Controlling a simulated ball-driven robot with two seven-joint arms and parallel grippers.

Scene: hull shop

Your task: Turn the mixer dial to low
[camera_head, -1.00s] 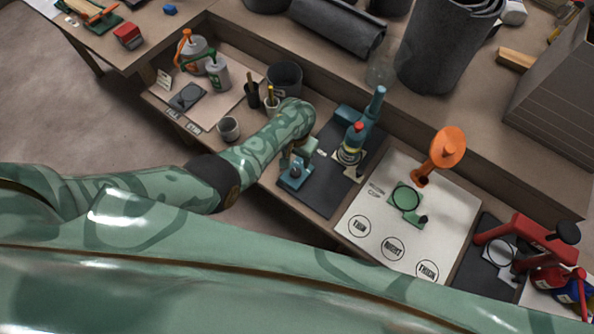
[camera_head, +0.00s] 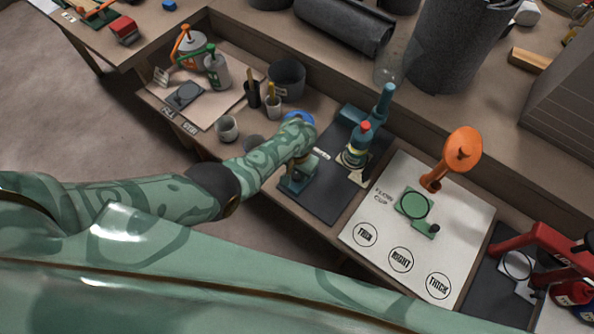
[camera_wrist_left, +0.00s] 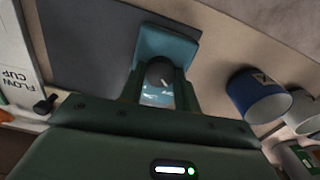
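The mixer is a teal stand (camera_head: 384,104) on a dark mat. It holds a dark-banded vessel (camera_head: 357,150) with a red top. A small teal control block (camera_head: 293,187) sits at the mat's near-left edge, partly covered by my left gripper (camera_head: 299,170). In the left wrist view, a dark round dial (camera_wrist_left: 159,72) stands in front of the teal block (camera_wrist_left: 166,42). The left gripper's two fingers (camera_wrist_left: 161,95) lie on either side of the dial, apart, with a narrow gap. Contact cannot be told. The dial's markings are unreadable. The right gripper is not in view.
A blue cup (camera_wrist_left: 255,97) stands close to the left gripper. Right of the mat is a white flow-cup board (camera_head: 383,236) with a green ring and orange stand (camera_head: 456,158). A red device (camera_head: 545,242) is at far right. Grey cups and bottles stand left.

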